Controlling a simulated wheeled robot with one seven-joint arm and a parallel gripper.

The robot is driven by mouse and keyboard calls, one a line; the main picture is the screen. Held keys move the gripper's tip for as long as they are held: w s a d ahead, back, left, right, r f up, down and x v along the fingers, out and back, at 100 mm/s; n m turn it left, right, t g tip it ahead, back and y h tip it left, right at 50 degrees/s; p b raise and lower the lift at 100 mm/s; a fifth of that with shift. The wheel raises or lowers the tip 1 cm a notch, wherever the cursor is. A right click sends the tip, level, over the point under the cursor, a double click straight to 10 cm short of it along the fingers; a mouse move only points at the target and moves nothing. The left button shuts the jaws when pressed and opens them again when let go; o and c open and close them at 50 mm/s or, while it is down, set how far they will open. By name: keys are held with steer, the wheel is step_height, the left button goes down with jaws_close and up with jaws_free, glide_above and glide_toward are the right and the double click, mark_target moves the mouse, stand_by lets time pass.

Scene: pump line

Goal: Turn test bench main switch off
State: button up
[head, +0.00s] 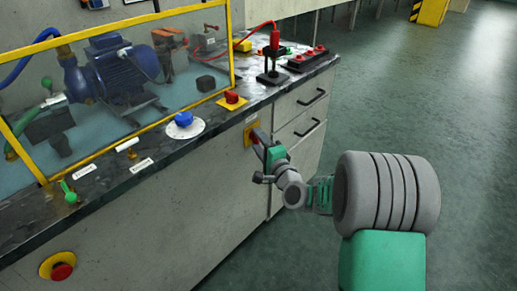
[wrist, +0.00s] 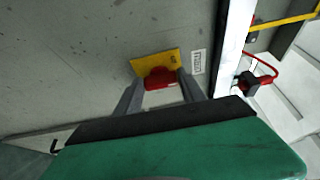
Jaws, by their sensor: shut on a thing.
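The main switch, a red handle on a yellow plate, is on the front panel of the grey test bench (head: 190,200). In the wrist view the red handle (wrist: 160,78) lies between my two grey fingers, with the yellow plate (wrist: 170,61) behind it and a small white label beside it. In the head view my gripper (head: 257,142) reaches the yellow plate (head: 249,132) and covers part of the switch. My gripper (wrist: 163,88) is shut on the red handle. The label's text is too small to read.
A red emergency button (head: 62,271) sits low on the bench front at left. A blue knob (head: 184,119), a red button (head: 232,97) and a green lever (head: 69,192) are on the bench top. A yellow-framed guard encloses a blue pump (head: 115,70). The floor at right is clear.

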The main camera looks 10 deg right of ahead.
stand_by(0.4)
steer(key=o, duration=1.4)
steer(key=shift+c, duration=0.2)
steer(key=shift+s, duration=0.1)
steer(key=v, duration=0.7)
steer(key=shift+s, duration=0.35)
steer(key=shift+d+f, duration=0.1)
